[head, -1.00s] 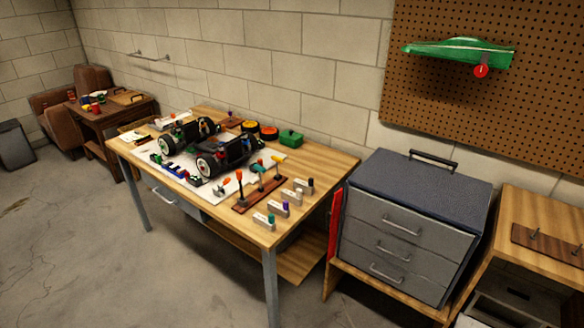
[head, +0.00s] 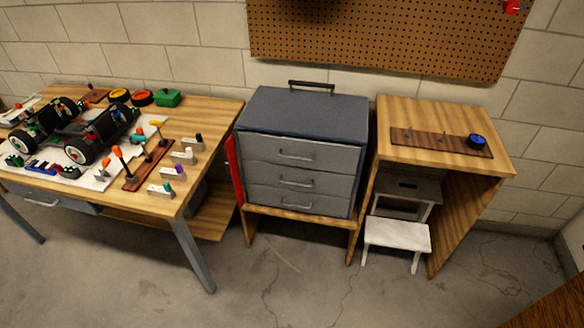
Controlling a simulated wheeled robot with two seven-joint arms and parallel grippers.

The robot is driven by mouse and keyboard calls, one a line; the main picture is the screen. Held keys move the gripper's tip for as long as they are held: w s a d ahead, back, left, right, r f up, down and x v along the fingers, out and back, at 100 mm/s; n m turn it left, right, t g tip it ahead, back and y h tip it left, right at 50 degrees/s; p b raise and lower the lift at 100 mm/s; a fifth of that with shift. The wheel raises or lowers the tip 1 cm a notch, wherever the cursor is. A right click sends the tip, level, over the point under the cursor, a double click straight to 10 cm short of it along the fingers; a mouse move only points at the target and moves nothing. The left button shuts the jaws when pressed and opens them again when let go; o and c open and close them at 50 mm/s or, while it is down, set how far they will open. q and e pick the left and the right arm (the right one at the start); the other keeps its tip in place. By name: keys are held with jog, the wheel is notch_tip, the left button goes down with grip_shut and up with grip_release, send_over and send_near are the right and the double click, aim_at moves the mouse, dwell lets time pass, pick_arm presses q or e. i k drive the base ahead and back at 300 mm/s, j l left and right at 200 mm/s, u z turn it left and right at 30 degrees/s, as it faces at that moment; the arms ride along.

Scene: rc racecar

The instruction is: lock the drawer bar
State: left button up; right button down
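A grey tool chest (head: 305,111) with a dark top and carry handle stands on a low wooden stand in the middle of the head view. Its three drawers (head: 296,179) look closed, each with a metal handle. A red bar or panel (head: 236,172) runs upright along the chest's left side; I cannot tell whether it is the drawer bar, nor whether it is locked. Neither of my grippers is in view.
A wooden workbench (head: 216,122) with an RC car chassis (head: 72,132) and tools stands left of the chest. A wooden cabinet (head: 440,150) stands right, with a white step stool (head: 397,236) at its front. Bare floor (head: 300,290) lies in front of the chest.

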aim_at(229, 146)
jog(key=i+j+z, duration=0.15)
jog(key=j+z, duration=0.35)
jog(key=j, duration=0.2)
jog(key=i+j+z, duration=0.1)
jog(key=j+z, duration=0.35)
jog(key=j, duration=0.25)
jog(key=k+j+z, duration=0.1)
jog(key=j+z, duration=0.4)
jog(key=j, duration=0.2)
jog(key=k+j, duration=0.1)
jog(key=j, duration=0.95)
jog(key=k+j, duration=0.15)
jog(key=j, duration=0.35)
jog(key=k+j+z, duration=0.1)
jog(key=j, duration=0.45)
